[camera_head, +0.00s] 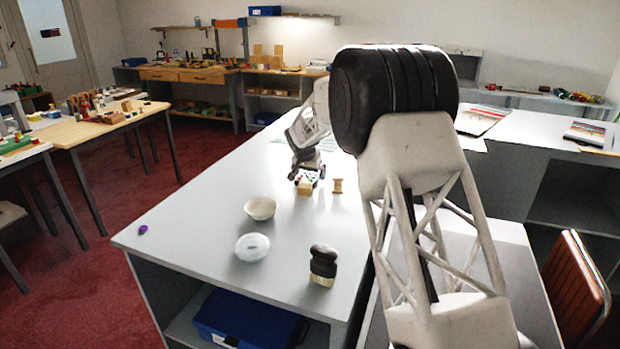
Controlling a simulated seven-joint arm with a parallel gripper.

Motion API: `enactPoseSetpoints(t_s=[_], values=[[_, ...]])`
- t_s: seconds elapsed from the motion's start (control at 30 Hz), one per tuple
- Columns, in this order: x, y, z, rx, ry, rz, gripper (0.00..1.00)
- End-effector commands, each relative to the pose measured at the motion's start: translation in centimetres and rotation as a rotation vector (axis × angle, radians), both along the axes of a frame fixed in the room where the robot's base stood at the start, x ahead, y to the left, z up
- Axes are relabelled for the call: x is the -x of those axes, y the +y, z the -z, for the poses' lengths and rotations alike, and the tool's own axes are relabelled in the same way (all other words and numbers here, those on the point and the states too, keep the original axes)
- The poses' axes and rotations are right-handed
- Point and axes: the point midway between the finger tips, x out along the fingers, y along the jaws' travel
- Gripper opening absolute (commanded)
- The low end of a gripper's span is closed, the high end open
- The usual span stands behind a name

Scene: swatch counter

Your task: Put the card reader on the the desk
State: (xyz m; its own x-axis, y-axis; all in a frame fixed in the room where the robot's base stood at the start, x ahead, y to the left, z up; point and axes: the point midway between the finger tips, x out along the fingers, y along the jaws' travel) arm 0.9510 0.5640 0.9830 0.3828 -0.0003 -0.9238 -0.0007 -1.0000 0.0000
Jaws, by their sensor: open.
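I cannot make out a card reader for certain. A white rounded disc-like thing (252,247) lies on the grey counter (190,225), which may be the desk. My gripper (306,178) is open, low over the far part of this counter. A small tan block (304,188) is right at its fingertips; I cannot tell whether they touch it. My arm in the foreground hides part of the counter's right side.
A pale bowl (260,208), a black-topped brush (323,264), a wooden spool (338,186) and a small purple thing (143,229) stand apart on the counter. Wooden tables (75,132) with loose items are at left. A brown chair (577,288) is at right.

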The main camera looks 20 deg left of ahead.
Motion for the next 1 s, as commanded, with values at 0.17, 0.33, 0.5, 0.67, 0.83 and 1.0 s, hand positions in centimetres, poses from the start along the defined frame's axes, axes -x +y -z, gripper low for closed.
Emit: enactPoseSetpoints(t_s=[0.17,0.33,0.5,0.67,0.83,1.0], values=[[-0.03,-0.01,0.08,0.000,0.000,0.000,1.00],[-0.03,-0.01,0.07,0.000,0.000,0.000,1.00],[-0.03,-0.02,0.07,0.000,0.000,0.000,1.00],[-0.03,-0.02,0.07,0.000,0.000,0.000,0.82],[-0.03,-0.02,0.07,0.000,0.000,0.000,0.56],[-0.04,-0.01,0.00,0.000,-0.001,0.000,0.41]])
